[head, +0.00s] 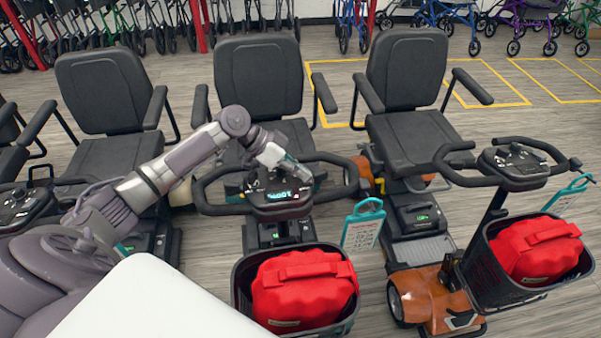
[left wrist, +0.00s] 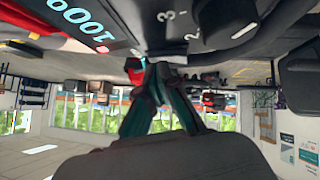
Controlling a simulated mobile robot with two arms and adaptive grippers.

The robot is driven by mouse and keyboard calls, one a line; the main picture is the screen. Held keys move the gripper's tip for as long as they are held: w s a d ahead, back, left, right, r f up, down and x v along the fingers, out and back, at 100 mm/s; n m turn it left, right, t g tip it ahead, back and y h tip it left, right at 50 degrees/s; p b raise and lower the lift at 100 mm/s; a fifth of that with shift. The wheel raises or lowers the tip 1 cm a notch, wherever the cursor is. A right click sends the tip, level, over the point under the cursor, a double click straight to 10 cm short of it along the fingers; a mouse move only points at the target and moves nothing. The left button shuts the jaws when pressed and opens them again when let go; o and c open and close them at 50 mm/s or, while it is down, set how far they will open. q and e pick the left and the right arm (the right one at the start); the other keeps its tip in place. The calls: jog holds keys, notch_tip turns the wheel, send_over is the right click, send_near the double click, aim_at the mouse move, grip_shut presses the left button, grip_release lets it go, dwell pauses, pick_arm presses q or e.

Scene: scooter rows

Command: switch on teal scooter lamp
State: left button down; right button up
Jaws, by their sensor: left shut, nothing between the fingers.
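The teal scooter stands in the middle of the head view, with teal body parts (head: 250,238) under its tiller. Its dark console (head: 280,212) has a lit teal display, also large and upside down in the left wrist view (left wrist: 75,18). A dial with number marks (left wrist: 222,20) is beside the display there. My left gripper (head: 303,174) is over the console's far edge, fingers shut and empty. In the left wrist view its fingertips (left wrist: 158,72) are close to the console; whether they touch it I cannot tell. I cannot make out the lamp or its switch.
A black basket (head: 243,290) holding a red bag (head: 305,288) is in front of the console. An orange scooter (head: 430,300) stands to the right, with a teal tag (head: 362,228) between. Another scooter seat (head: 105,95) is at left. Walkers line the back.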

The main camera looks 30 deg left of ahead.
pick_arm(q)
jog(key=shift+w+a+f, duration=0.25)
jog(key=shift+w+a, duration=0.15)
pick_arm(e)
jog(key=shift+f, duration=0.25)
pick_arm(q)
jog(key=shift+r, duration=0.1)
jog(key=v, duration=1.2)
pick_arm(e)
jog(key=shift+d, duration=0.1)
pick_arm(q)
jog(key=shift+w+r, duration=0.1)
jog(key=shift+r, duration=0.05)
pick_arm(e)
jog(key=shift+f, duration=0.1)
pick_arm(q)
jog(key=r+b, duration=0.1)
jog(key=d+r+b, duration=0.1)
jog(key=shift+w+d+r, duration=0.15)
jog(key=shift+r, duration=0.25)
pick_arm(e)
jog(key=shift+f, duration=0.8)
